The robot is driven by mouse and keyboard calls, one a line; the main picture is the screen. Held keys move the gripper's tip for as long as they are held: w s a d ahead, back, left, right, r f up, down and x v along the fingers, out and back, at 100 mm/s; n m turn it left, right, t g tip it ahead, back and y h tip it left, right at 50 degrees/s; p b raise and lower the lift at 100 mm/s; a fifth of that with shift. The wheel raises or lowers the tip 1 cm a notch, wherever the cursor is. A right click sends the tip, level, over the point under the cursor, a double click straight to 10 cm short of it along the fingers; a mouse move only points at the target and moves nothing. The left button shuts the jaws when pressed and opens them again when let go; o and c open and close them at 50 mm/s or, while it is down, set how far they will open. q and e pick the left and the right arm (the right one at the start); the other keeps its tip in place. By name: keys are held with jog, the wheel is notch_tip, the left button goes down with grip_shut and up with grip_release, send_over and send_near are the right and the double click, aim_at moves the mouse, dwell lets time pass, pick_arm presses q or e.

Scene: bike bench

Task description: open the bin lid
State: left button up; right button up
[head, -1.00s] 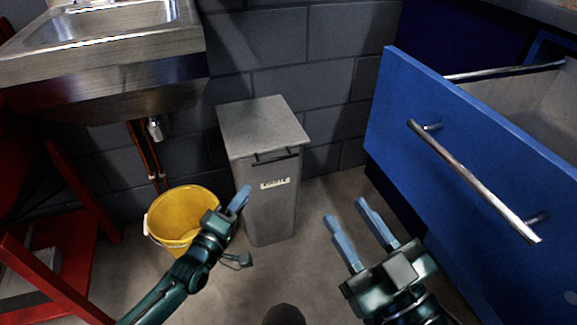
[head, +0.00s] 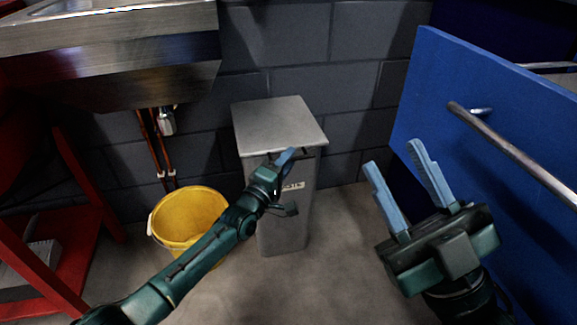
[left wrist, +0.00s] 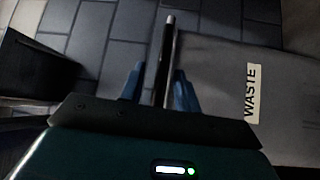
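The grey metal bin (head: 284,222) stands against the wall with its flat lid (head: 277,124) down. A dark handle (head: 307,153) runs along the lid's front edge, partly hidden by my left gripper. My left gripper (head: 290,156) is at the bin's upper front. In the left wrist view its blue fingers (left wrist: 158,88) are apart, one on each side of a bar that looks like the handle (left wrist: 167,50); I cannot see contact. The WASTE label (left wrist: 252,93) is to the right there. My right gripper (head: 393,183) is open and empty, right of the bin.
A blue drawer front (head: 440,75) with a bar handle (head: 510,150) stands out at right. A red frame (head: 85,185) is at left.

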pick_arm(q)
jog(key=shift+w+d+r, duration=0.1)
jog(key=shift+w+d, duration=0.15)
jog(key=shift+w, duration=0.15)
grip_shut()
dwell(0.4)
